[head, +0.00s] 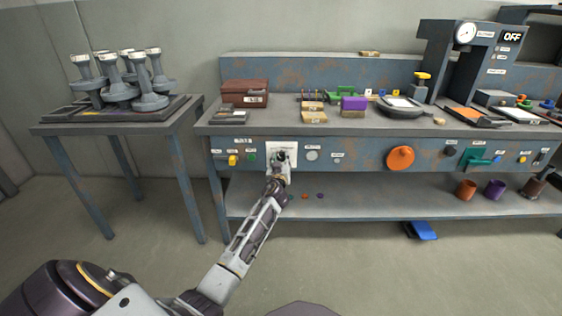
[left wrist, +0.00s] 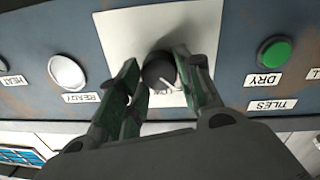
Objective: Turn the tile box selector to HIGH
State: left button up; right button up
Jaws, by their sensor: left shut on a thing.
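The selector is a dark round knob (left wrist: 158,72) with a pale pointer line, on a white plate (left wrist: 120,30) in the left wrist view. In the head view the white plate (head: 273,148) sits on the front panel of the blue-grey bench. My left gripper (left wrist: 160,85) has its fingers on either side of the knob and is shut on it. In the head view the left gripper (head: 281,158) covers most of the knob. The lettering on the plate is partly hidden by the fingers, so I cannot read the setting. My right gripper is not in view.
A green button (left wrist: 275,52) above DRY and TILES labels and a white round lamp (left wrist: 67,71) by a READY label flank the plate. An orange knob (head: 400,158) is further right on the panel. A lower shelf (head: 350,198) runs beneath the panel.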

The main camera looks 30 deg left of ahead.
pick_arm(q)
jog(key=shift+m, duration=0.6)
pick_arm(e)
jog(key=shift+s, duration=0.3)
pick_arm(q)
jog(key=m+p, duration=0.1)
jog(key=m, duration=0.2)
jog(key=shift+p, duration=0.3)
jog(key=shift+r+m+p, duration=0.1)
jog(key=shift+m+p, duration=0.3)
jog(key=shift+m, duration=0.7)
jog(key=shift+m+g+p, duration=0.3)
jog(key=shift+m+p, duration=0.15)
jog(key=shift+m, duration=1.05)
jog(key=m+p, duration=0.2)
jog(key=m, duration=0.2)
jog(key=shift+w+d, duration=0.1)
jog(key=shift+m+g+y+p, duration=0.35)
jog(key=shift+m+p, duration=0.35)
jog(key=shift+m, duration=1.3)
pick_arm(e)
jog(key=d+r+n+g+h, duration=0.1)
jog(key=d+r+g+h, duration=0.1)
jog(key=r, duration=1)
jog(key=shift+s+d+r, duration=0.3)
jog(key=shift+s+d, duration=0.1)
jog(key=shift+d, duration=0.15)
pick_arm(q)
jog(key=shift+d, duration=0.1)
